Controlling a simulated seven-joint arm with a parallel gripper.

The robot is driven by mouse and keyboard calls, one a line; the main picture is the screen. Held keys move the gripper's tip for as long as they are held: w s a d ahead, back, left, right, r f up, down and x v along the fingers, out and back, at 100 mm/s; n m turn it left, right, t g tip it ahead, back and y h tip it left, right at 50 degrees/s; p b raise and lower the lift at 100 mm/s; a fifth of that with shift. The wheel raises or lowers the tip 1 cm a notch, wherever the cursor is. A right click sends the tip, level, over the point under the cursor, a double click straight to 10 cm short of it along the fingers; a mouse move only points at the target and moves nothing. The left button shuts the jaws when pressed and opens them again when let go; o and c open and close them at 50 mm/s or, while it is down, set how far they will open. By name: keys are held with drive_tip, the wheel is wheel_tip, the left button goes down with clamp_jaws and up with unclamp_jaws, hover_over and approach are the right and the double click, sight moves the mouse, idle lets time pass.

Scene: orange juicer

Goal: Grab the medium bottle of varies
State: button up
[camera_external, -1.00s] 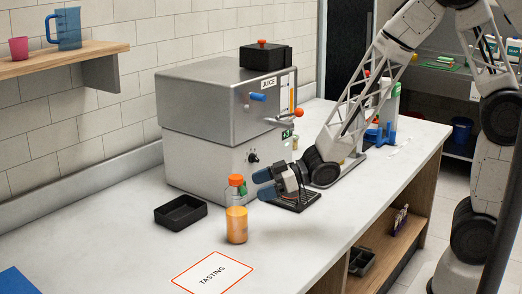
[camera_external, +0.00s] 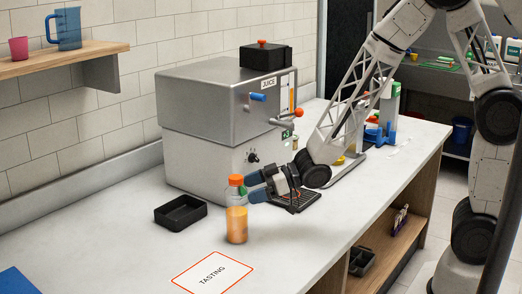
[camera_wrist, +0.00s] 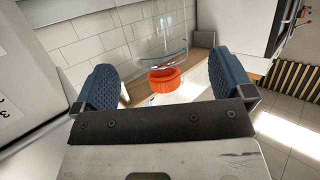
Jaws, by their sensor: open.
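The bottle (camera_external: 237,222) stands upright on the counter in front of the juicer. It is clear, part filled with orange juice, and has an orange cap. In the wrist view its orange cap (camera_wrist: 165,80) and clear upper part show between and beyond the two blue fingers. My gripper (camera_external: 254,187) is open, with blue finger pads, at the right side of the bottle near its upper part. In the wrist view the fingers (camera_wrist: 160,86) are spread wide with nothing held. I cannot tell whether a finger touches the bottle.
A black open tray (camera_external: 180,213) lies left of the bottle. A "TASTING" card (camera_external: 212,276) lies in front. The counter between them is clear.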

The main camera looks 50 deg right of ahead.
sight(238, 182)
drive_tip(key=shift+x, duration=2.6)
drive_tip(key=shift+r, duration=0.1)
drive_tip(key=shift+c, duration=0.2)
drive_tip(key=c, duration=1.5)
drive_tip(key=shift+r, duration=0.1)
drive_tip(key=shift+r, duration=1.05)
drive_tip(key=shift+s+d+r, duration=0.15)
drive_tip(key=shift+s+r, duration=0.15)
drive_tip(key=shift+r, duration=0.4)
drive_tip(key=s+d, duration=0.2)
drive_tip(key=s, duration=0.2)
drive_tip(key=s+d, duration=0.1)
drive_tip(key=s, duration=0.4)
drive_tip(key=s+d+r, duration=0.1)
drive_tip(key=s+d, duration=0.1)
drive_tip(key=s, duration=0.3)
drive_tip(key=shift+s+d+r, duration=0.1)
drive_tip(key=shift+d+r, duration=0.05)
drive_tip(key=shift+d, duration=0.2)
